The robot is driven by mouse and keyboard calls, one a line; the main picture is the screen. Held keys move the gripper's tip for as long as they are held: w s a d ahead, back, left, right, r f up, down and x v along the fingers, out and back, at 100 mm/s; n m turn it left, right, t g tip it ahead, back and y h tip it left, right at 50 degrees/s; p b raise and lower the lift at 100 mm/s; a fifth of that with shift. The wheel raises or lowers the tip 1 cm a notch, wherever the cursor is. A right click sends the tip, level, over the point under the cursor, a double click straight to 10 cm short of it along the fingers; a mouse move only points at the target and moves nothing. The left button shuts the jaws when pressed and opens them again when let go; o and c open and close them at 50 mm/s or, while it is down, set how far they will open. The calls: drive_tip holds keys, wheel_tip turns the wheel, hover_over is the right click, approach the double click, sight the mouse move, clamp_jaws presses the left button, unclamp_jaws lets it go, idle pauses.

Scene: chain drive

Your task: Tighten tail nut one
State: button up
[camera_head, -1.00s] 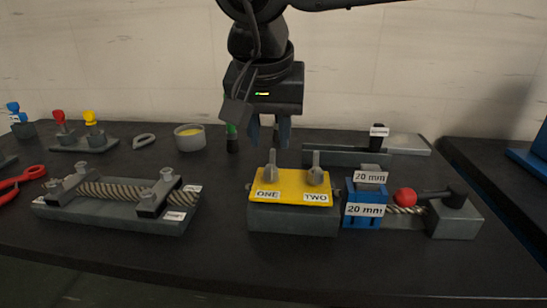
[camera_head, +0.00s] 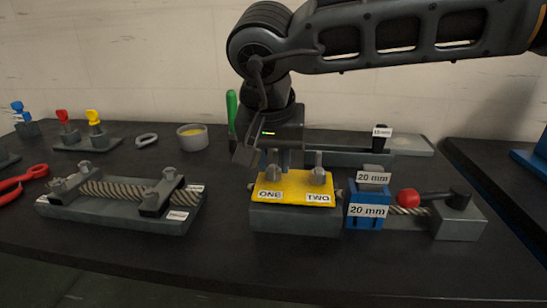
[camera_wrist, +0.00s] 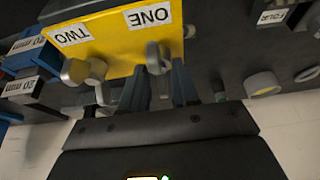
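Tail nut one is a grey wing nut (camera_head: 272,174) standing on the yellow plate (camera_head: 292,187) beside the label ONE. A second grey wing nut (camera_head: 318,175) stands beside TWO. My gripper (camera_head: 279,156) is just above and behind nut one in the head view, its fingers partly hidden by the nut. In the wrist view, my gripper's two blue-grey fingers (camera_wrist: 160,68) are apart, with nut one (camera_wrist: 154,54) between or just beyond their tips. No grip on it shows. The second nut (camera_wrist: 82,71) is left of the fingers there.
A blue block (camera_head: 368,205) marked 20 mm stands right of the plate, close to a red ball (camera_head: 408,198). A rope fixture (camera_head: 120,205) lies left. A green-handled tool (camera_head: 232,110) stands upright behind, near my wrist. The table front is clear.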

clamp_jaws()
drive_tip(key=shift+m, duration=0.3)
